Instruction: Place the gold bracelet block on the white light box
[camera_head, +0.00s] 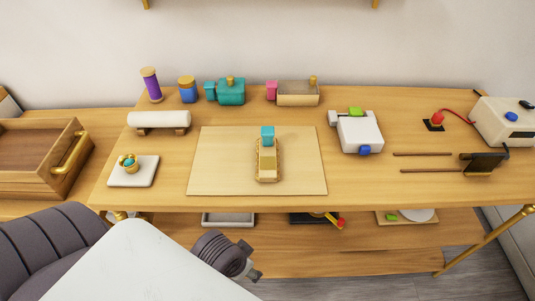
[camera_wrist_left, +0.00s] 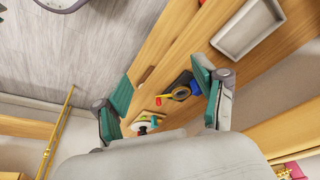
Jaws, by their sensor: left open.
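A gold chain-like bracelet block (camera_head: 267,165) with a pale tan middle lies on the light wooden board (camera_head: 215,165) at the table's centre. A teal block (camera_head: 267,133) sits at its far end. A flat white slab (camera_head: 147,179), which looks like the light box, lies at the table's left. A small gold and teal item (camera_head: 129,163) rests on it. My left gripper (camera_head: 245,266) is low in front of the table's front edge, well apart from the bracelet. In the left wrist view it is open and empty (camera_wrist_left: 162,76), above the lower shelf. My right gripper is not in view.
A white roll (camera_head: 159,119), spools and teal and pink blocks line the back. A white device (camera_head: 360,134) stands right of the board. Dark sticks and a black stand (camera_head: 482,163) lie farther right. The lower shelf holds a grey tray (camera_wrist_left: 247,28).

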